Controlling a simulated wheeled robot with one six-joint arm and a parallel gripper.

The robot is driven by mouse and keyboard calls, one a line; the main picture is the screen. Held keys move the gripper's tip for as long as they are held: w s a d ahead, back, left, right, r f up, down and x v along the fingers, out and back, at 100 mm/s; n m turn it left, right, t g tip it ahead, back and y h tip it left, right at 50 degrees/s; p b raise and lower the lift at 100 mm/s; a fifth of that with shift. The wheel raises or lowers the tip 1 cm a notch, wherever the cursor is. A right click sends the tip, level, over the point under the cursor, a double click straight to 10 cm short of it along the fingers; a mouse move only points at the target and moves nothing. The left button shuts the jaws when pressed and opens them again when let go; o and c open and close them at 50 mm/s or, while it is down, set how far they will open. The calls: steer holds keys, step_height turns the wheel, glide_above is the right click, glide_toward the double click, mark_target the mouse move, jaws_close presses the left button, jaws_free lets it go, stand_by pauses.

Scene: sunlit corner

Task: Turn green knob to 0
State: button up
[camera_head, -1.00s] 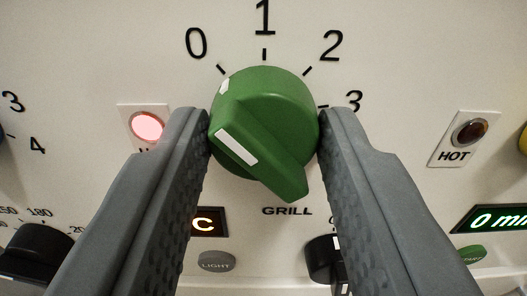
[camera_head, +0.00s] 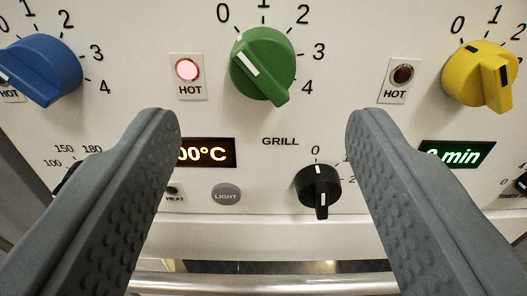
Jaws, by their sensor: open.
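The green knob (camera_head: 268,58) is on the white panel at the top middle, with a scale from 0 to 4 around it. Its raised grip slants from upper left to lower right, and its upper-left end faces roughly toward the 0 mark (camera_head: 223,13). A white stripe shows on the grip. My gripper (camera_head: 262,116) is open and empty, its two grey fingers wide apart. Their tips appear below the knob, one to each side, and do not touch it.
A blue knob (camera_head: 45,65) is at left and a yellow knob (camera_head: 478,72) at right. A small black GRILL knob (camera_head: 318,186) shows between the fingers. A lit HOT lamp (camera_head: 187,69) is left of the green knob. A metal bar (camera_head: 262,283) crosses the bottom.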

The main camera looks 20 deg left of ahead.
steer(key=v, duration=1.1)
steer(key=shift+r, duration=0.1)
